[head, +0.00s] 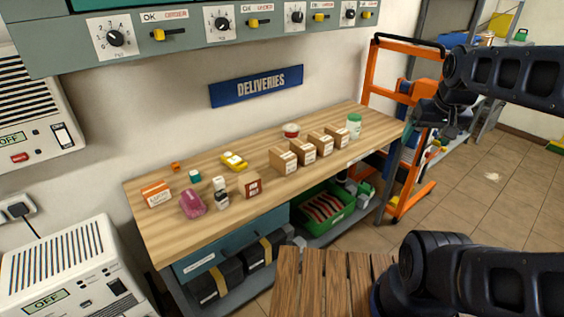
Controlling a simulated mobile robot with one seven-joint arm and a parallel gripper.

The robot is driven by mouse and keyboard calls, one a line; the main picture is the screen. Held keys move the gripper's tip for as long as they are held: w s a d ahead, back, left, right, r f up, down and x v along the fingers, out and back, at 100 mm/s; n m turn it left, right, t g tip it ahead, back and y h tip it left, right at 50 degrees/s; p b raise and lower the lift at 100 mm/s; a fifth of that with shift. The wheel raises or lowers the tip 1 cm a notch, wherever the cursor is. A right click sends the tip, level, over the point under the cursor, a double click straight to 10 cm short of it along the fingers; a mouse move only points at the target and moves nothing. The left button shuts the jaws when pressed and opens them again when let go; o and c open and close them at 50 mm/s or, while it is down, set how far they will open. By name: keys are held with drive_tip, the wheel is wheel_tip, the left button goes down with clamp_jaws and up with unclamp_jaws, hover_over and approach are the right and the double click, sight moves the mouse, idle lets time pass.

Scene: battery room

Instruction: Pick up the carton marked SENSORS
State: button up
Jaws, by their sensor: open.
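Several small brown cartons stand in a row on the right half of the wooden workbench (215,238): a front-left one (283,161), two in the middle (303,152) (320,145) and a far-right one (337,137). Their white labels are too small to read, so I cannot tell which is marked SENSORS. Another brown carton with a red label (250,187) stands apart to their left. My gripper (434,124) is at the right, clear of the bench and away from all the cartons. It is open, small and dark against the orange cart, and I see nothing held.
A white jar with a green lid (354,126) and a red-and-white tub (291,130) flank the row. A pink item (192,204), an orange-white box (156,194) and bottles (221,193) lie left. An orange cart (392,199) stands right; the bench's front right is clear.

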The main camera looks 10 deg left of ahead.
drive_tip(key=w+a+r+n+g, duration=0.1)
drive_tip(key=w+a, duration=0.2)
drive_tip(key=w, duration=0.3)
drive_tip(key=w+a+n, duration=0.1)
drive_tip(key=w+a, duration=0.2)
drive_tip(key=w, duration=0.2)
drive_tip(key=n+g, duration=0.4)
drive_tip(key=n, duration=0.3)
hover_over(283, 152)
drive_tip(key=f, duration=1.9)
drive_tip(key=shift+w+d+f, duration=0.1)
drive_tip(key=shift+d+f, duration=0.15)
drive_tip(key=shift+f, duration=0.15)
drive_tip(key=shift+a+f, duration=0.35)
drive_tip(key=shift+f, duration=0.1)
drive_tip(key=f, duration=1)
drive_tip(key=shift+s+f, duration=0.2)
drive_tip(key=shift+f, duration=0.1)
drive_tip(key=shift+c, duration=0.4)
